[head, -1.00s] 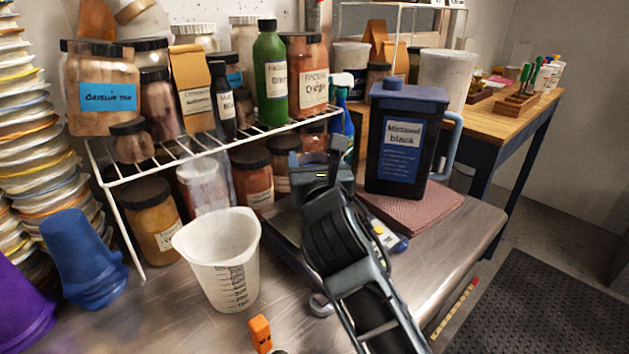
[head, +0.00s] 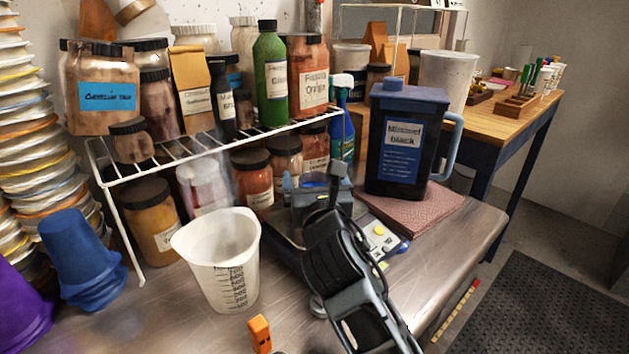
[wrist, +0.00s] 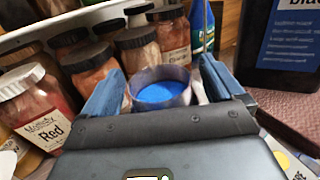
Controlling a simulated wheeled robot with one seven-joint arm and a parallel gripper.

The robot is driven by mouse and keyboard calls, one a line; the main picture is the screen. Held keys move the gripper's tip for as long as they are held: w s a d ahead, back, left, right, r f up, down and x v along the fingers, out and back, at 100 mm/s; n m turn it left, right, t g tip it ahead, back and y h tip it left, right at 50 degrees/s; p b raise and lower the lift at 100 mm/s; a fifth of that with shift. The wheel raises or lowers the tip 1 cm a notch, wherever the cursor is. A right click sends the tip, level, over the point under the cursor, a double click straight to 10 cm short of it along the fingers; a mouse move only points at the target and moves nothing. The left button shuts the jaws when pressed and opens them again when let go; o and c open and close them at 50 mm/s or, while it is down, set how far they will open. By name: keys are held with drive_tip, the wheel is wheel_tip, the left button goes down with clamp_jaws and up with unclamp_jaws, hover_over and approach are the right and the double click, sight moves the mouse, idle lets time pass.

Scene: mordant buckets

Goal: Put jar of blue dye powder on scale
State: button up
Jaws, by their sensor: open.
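The jar of blue dye powder (wrist: 161,92) is an open, clear-walled jar with bright blue powder inside. In the wrist view it stands between the two blue fingers of my gripper (wrist: 160,88), with its lower part hidden behind the gripper body. My gripper is open around it. In the head view my gripper (head: 319,188) is over the back of the scale area, and I cannot make out the jar clearly. The dark scale (head: 384,240) has a light panel with a yellow button, partly covered by my arm. I cannot tell what the jar's base rests on.
A white measuring beaker (head: 222,265) stands left of my arm, with an orange object (head: 260,333) in front. A wire rack (head: 215,148) of jars is behind. A black jug (head: 402,145) stands on a reddish-brown mat (head: 432,208) at the right.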

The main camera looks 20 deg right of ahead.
drive_tip(key=v, duration=1.2)
drive_tip(key=shift+r, duration=0.2)
idle(0.8)
drive_tip(key=shift+d, duration=0.15)
idle(0.4)
